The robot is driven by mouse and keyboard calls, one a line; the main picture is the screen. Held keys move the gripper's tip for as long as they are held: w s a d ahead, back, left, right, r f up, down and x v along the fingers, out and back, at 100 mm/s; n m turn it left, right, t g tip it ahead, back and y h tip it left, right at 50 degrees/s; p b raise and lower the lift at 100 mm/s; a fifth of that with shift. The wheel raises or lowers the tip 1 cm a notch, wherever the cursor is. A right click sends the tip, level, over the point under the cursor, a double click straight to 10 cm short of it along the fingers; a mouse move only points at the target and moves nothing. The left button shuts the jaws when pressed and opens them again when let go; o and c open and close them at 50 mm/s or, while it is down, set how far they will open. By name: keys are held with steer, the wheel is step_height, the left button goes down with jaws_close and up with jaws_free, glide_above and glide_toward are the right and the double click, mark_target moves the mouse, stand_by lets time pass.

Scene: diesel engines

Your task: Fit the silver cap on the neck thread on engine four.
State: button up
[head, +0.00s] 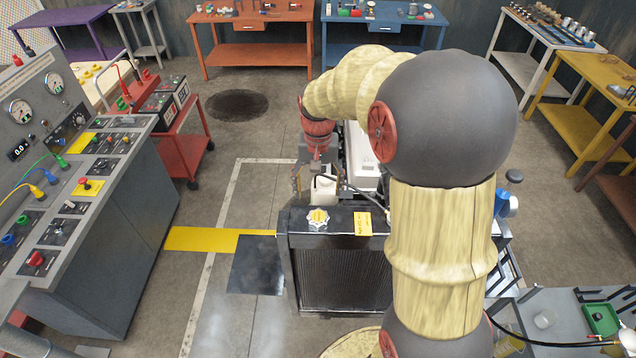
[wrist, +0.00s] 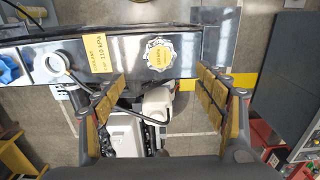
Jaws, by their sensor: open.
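The silver cap (head: 318,219) is lobed, with a yellow label. It lies on the black top of the radiator (head: 340,275) at the front of the engine, left of a yellow tag (head: 362,222). In the wrist view the silver cap (wrist: 160,55) sits ahead of my gripper (wrist: 160,78), between the lines of its two fingers. My gripper is open and empty, with a finger on each side. The neck (wrist: 56,66) is a pale round opening on the same top, beyond the 110 kPa tag (wrist: 97,53). My arm mostly hides it in the head view.
A white bottle (wrist: 158,103) stands on the engine just behind the radiator. A dark hose (wrist: 85,82) runs near the neck and the left finger. A blue part (wrist: 8,70) is at the far left.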

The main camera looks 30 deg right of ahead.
mark_target(318, 216)
steer(key=shift+f+b, duration=3.3)
steer(key=shift+f, duration=2.1)
steer(key=shift+c, duration=0.4)
steer(key=shift+r, duration=0.1)
jaws_close()
steer(key=shift+r+p, duration=1.65)
steer(key=shift+r, duration=0.9)
steer(key=shift+f, duration=0.1)
